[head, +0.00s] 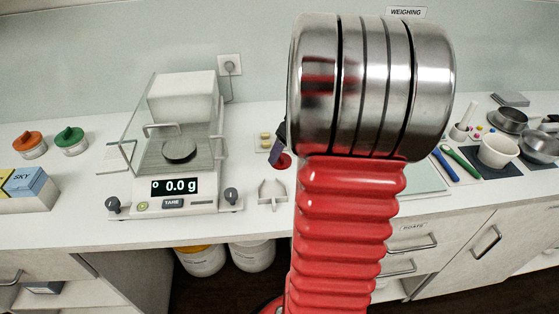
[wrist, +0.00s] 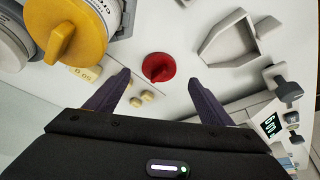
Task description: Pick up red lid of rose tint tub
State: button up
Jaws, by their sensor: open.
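The red lid (wrist: 158,67) is a small round disc with a raised grip ridge. It appears to lie on the pale counter, and I see no tub under it. In the head view the red lid (head: 281,162) shows just left of my arm, partly covered by a dark part of my gripper. My gripper (wrist: 158,78) is open and empty. In the wrist view its two dark fingers stand apart to the left and right of the lid, which appears ahead of and between the tips. I cannot tell the height gap.
A yellow-lidded tub (wrist: 80,35) stands left of the lid in the wrist view. A grey scoop-shaped piece (wrist: 228,40) lies to its right, and small cream pieces (wrist: 142,98) lie near the left finger. The glass-sided balance (head: 178,150) stands left of my arm.

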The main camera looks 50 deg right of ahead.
aim_at(284, 162)
jog(key=shift+x, duration=2.25)
jog(key=shift+s, duration=0.15)
jog(key=shift+c, duration=0.5)
jog(key=c, duration=1)
notch_tip(284, 162, up, 10)
jog(key=shift+s+f, duration=0.1)
